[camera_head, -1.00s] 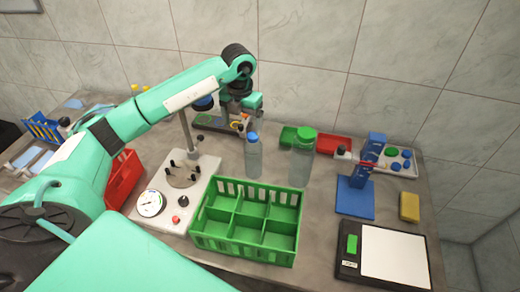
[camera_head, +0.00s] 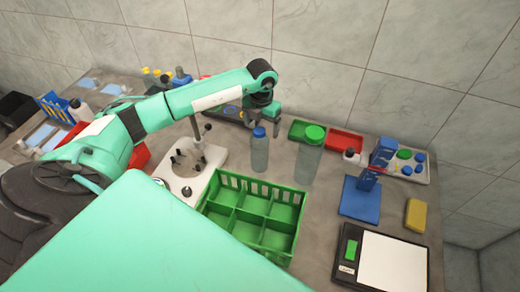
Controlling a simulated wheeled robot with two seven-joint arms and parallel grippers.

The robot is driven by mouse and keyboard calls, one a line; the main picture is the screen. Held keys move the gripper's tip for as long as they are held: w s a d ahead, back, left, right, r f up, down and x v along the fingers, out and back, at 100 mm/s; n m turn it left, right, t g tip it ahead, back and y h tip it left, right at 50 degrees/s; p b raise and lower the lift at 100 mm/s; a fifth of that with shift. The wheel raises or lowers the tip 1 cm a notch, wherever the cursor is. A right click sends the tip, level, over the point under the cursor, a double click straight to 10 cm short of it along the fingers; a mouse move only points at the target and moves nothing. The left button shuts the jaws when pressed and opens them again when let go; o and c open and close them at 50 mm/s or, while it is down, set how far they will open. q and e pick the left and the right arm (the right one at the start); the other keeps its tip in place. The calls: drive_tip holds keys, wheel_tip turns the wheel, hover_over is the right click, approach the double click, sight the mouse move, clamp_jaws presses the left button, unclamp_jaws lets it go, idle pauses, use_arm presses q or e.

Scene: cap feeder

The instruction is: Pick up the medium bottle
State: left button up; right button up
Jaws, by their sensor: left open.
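A clear bottle with a blue cap (camera_head: 260,154) stands upright on the table behind the green crate (camera_head: 281,237). A larger clear bottle with a green cap (camera_head: 307,163) stands upright to its right. The blue-capped one looks like the medium bottle, though the frames give no label. My left gripper (camera_head: 262,118) is open and empty. It points down near the blue cap, seemingly just behind and above it, and does not visibly touch the bottle. My right gripper is not in view.
The crate has several empty compartments. A white capping stand (camera_head: 210,158) is left of the bottles. Green (camera_head: 301,130) and red (camera_head: 345,139) trays lie behind. A blue stand (camera_head: 359,199), yellow sponge (camera_head: 416,215) and scale (camera_head: 394,262) are at the right.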

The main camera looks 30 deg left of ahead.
sight(260, 130)
use_arm(q)
drive_tip(key=shift+s+a+f+p, duration=0.15)
drive_tip(key=shift+s+f+p, duration=0.1)
drive_tip(key=shift+f+p, duration=0.35)
wheel_tip(260, 130, down, 3)
drive_tip(key=shift+a+f+p, duration=0.1)
drive_tip(key=shift+p, duration=0.8)
drive_tip(key=shift+f, duration=0.35)
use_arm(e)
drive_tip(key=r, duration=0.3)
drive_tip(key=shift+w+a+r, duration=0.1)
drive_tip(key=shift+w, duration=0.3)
use_arm(q)
drive_tip(key=shift+c, duration=0.5)
drive_tip(key=c, duration=1.8)
drive_tip(key=shift+w+r, duration=0.1)
clamp_jaws()
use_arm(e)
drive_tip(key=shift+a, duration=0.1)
use_arm(q)
drive_tip(key=shift+r, duration=0.1)
